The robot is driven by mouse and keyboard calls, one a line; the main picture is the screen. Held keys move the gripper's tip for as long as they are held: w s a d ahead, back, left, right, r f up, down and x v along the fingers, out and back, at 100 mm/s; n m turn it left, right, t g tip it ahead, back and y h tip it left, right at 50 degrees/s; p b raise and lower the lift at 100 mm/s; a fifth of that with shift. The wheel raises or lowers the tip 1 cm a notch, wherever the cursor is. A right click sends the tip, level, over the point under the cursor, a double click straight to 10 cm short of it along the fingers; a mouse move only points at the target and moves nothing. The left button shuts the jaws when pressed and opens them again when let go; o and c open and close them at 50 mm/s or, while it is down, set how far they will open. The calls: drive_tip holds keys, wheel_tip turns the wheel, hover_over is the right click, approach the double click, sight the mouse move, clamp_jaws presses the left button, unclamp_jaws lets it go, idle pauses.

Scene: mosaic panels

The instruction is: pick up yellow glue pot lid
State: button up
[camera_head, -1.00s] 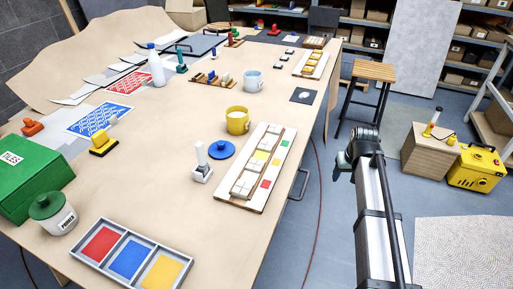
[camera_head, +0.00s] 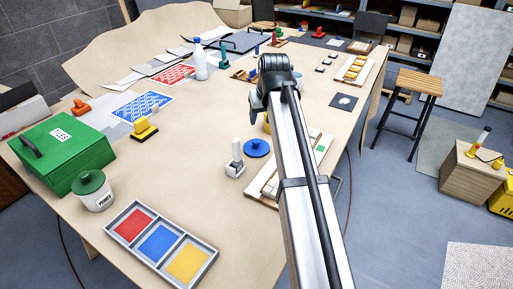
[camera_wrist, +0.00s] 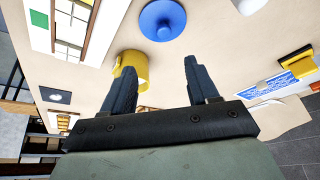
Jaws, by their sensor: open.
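A round blue lid with a knob (camera_head: 257,148) lies flat on the table beside the yellow pot (camera_head: 266,122); I see no yellow lid. In the head view my arm covers most of the pot. In the wrist view the blue lid (camera_wrist: 163,20) is at the top centre, beyond my fingertips and apart from them. The yellow pot (camera_wrist: 140,64) stands on its side of the left finger, which partly covers it. My gripper (camera_wrist: 158,68) is open, with nothing between its fingers. The head view does not clearly show the fingers.
A white-and-grey upright tool (camera_head: 236,160) stands just left of the lid. A mosaic board (camera_head: 262,193) lies near the table edge, partly behind my arm. A three-colour tray (camera_head: 130,205), a green-lidded pot (camera_head: 94,192) and a green box (camera_head: 85,150) are to the left.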

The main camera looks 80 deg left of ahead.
hover_over(257, 140)
drive_tip(key=d, duration=0.2)
drive_tip(key=f, duration=0.7)
drive_tip(key=shift+w+d+f, duration=0.2)
drive_tip(key=shift+w+f, duration=0.05)
drive_tip(key=shift+f, duration=0.1)
drive_tip(key=shift+s+x, duration=0.2)
drive_tip(key=shift+x, duration=1.15)
drive_tip(key=shift+s+x, duration=0.15)
drive_tip(key=shift+x, duration=1.2)
drive_tip(key=shift+d, duration=0.15)
drive_tip(key=c, duration=1.1)
